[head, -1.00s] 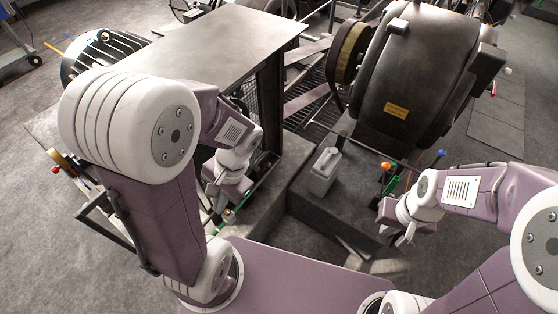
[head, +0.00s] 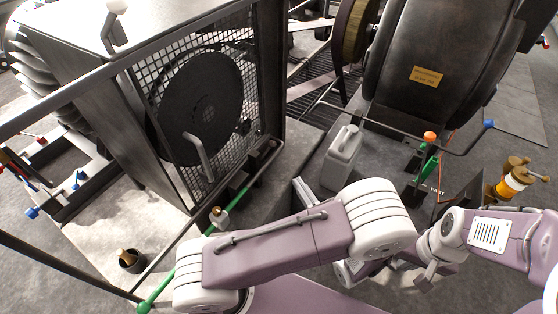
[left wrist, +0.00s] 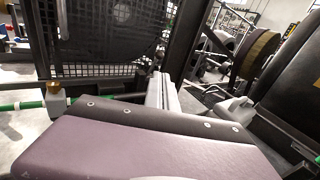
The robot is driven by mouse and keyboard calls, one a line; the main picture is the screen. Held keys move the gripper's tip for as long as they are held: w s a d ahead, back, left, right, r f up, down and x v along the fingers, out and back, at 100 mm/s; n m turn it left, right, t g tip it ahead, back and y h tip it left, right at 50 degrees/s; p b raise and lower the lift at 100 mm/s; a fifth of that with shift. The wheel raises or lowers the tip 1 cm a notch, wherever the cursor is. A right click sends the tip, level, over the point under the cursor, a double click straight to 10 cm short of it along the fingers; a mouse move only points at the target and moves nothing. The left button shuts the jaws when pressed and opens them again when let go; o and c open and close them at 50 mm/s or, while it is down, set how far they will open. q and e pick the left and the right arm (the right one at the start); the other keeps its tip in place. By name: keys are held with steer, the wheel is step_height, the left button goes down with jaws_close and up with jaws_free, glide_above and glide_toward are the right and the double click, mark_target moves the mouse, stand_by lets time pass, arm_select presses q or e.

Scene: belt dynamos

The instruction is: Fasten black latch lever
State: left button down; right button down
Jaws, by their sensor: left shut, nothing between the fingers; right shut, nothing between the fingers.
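A dark mesh guard (head: 226,70) stands at the left of the head view, with a black disc behind it and a grey bent handle (head: 200,158) in front. It also shows in the left wrist view (left wrist: 105,30). Small dark fittings (head: 262,152) sit at its lower right edge; I cannot tell which part is the black latch lever. My left gripper (head: 303,190) is shut and empty, mostly hidden behind my own arm, right of the guard and apart from it. It shows in the left wrist view (left wrist: 165,88). My right gripper (head: 428,278) is shut and empty at lower right.
A grey canister (head: 342,158) stands on the plinth right of the guard. A green pipe with a brass valve (head: 219,216) runs along the guard's front. A rail with an orange knob (head: 429,136) and green handles is at right. A large dark machine (head: 430,50) stands behind.

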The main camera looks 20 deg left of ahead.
arm_select(q)
steer(key=b+x, duration=0.4)
steer(key=x, duration=1)
steer(key=a+r+p, duration=0.1)
steer(key=a+p, duration=0.1)
steer(key=p, duration=0.1)
steer(key=shift+w+a+r+n+g+h, duration=0.1)
steer(key=shift+a+r+n+g+h, duration=0.05)
steer(key=shift+r+n+g+h, duration=0.2)
